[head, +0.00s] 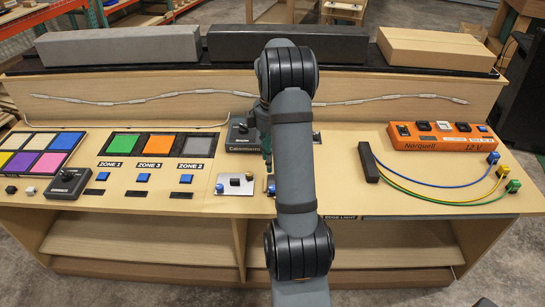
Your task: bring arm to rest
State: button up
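My arm rises through the middle of the head view, from the bottom edge up to a black-ringed joint above the console. My gripper (267,160) is mostly hidden behind the upright arm link. Only a small dark part shows at its left, beside the dark Calamento box (242,135). Its fingertips are too small and covered to tell whether they are open or shut. I see nothing held. The console table (130,202) spans the view beneath the arm.
Left are a six-colour panel (38,155), a black knob box (68,183) and three zone tiles (156,145) above blue buttons. A metal switch plate (234,185) sits near the arm.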

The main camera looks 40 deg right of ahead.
notch_tip(320, 180, down, 12)
jog(key=shift+f, duration=0.1)
dwell(0.7)
